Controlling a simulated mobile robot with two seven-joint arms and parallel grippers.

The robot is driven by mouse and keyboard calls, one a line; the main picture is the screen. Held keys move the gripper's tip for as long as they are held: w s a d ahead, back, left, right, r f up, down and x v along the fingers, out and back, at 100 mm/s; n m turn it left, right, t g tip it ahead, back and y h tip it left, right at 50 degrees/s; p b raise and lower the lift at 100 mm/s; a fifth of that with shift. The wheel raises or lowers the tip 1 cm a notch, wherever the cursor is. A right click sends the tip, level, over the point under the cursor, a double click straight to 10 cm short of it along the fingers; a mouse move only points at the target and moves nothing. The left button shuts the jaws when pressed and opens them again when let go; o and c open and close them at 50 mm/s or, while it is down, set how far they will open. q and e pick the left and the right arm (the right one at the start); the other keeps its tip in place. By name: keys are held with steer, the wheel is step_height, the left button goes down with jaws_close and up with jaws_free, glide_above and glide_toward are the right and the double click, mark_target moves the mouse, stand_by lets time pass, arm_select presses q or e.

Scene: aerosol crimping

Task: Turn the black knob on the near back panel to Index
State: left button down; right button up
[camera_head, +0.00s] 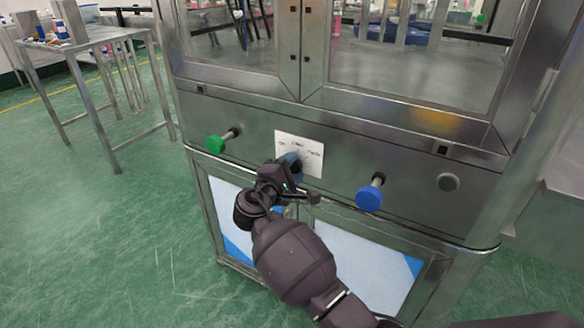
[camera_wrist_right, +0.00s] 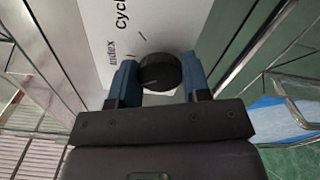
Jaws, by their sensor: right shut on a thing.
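The black knob (camera_wrist_right: 160,72) sits on a white label plate on the steel panel, and its pointer line is hard to make out. The label (camera_wrist_right: 122,35) reads "Index" and "Cycle" in the right wrist view; in the head view the label (camera_head: 311,153) is partly covered by my gripper. My right gripper (camera_wrist_right: 160,80) has its two blue fingers on either side of the knob, shut on it. In the head view my right gripper (camera_head: 292,165) reaches the panel and hides most of the knob. My left gripper is not in view.
A green knob (camera_head: 216,144) sticks out of the panel at left, and a blue knob (camera_head: 369,197) sticks out at right. A round grey button (camera_head: 448,182) is farther right. Glass doors are above the panel. A metal table (camera_head: 85,40) stands at far left, with open green floor between.

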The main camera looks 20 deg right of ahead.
steer(key=m, duration=0.4)
steer(key=shift+f+b, duration=0.25)
steer(key=shift+b, duration=0.15)
steer(key=shift+r+m, duration=0.1)
steer(key=shift+m, duration=1.1)
steer(key=shift+a, duration=0.1)
steer(key=o, duration=0.9)
steer(key=shift+r, duration=0.1)
steer(key=p+v, duration=0.1)
steer(key=v, duration=0.9)
steer(key=shift+s+a, duration=0.3)
